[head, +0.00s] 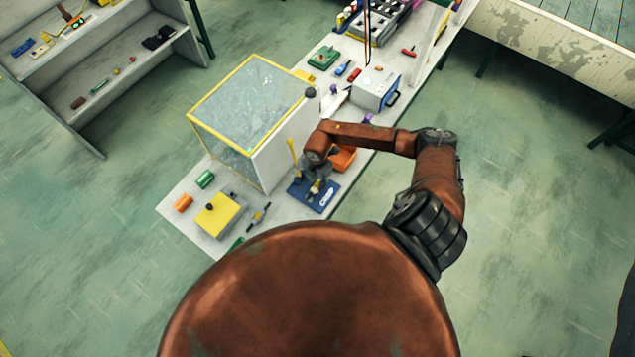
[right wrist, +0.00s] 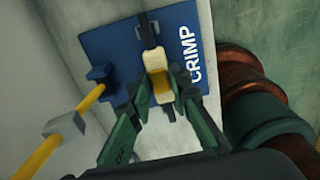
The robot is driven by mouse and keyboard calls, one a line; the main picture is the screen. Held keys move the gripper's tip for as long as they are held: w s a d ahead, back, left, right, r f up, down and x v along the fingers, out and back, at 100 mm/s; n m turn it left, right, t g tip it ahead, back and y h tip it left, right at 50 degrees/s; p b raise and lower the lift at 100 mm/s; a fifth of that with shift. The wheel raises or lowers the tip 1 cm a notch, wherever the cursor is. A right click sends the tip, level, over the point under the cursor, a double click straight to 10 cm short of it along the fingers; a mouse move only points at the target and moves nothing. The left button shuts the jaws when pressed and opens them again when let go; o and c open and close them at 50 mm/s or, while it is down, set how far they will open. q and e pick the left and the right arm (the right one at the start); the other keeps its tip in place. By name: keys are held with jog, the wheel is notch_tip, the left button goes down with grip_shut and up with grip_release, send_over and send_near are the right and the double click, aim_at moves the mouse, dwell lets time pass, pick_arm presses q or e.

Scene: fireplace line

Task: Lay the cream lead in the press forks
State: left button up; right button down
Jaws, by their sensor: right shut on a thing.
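The cream lead (right wrist: 157,68) shows in the right wrist view as a short cream-yellow body with dark ends, over the blue press base marked CRIMP (right wrist: 110,45). My right gripper (right wrist: 162,88) is shut on the lead, one green finger on each side. Dark fork-like parts show near the lead's ends; I cannot tell whether the lead rests in them. In the head view, my right gripper (head: 316,180) is above the blue press base (head: 325,201), beside the yellow press lever (head: 293,157). My left gripper is out of view.
A yellow-edged clear box (head: 250,95) stands close to the left of the press. A grey box with a yellow top (head: 217,214) and a screwdriver-like tool (head: 259,217) lie in front of it. An orange bin (head: 343,157) is close behind my gripper.

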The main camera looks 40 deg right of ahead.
aim_at(317, 185)
jog(key=shift+f+b, duration=0.5)
jog(key=shift+f, duration=0.35)
jog(key=c, duration=1.7)
grip_release()
notch_tip(317, 185, up, 5)
jog(key=p, duration=0.4)
jog(key=shift+r, duration=0.15)
notch_tip(317, 185, up, 12)
jog(key=shift+f, duration=0.15)
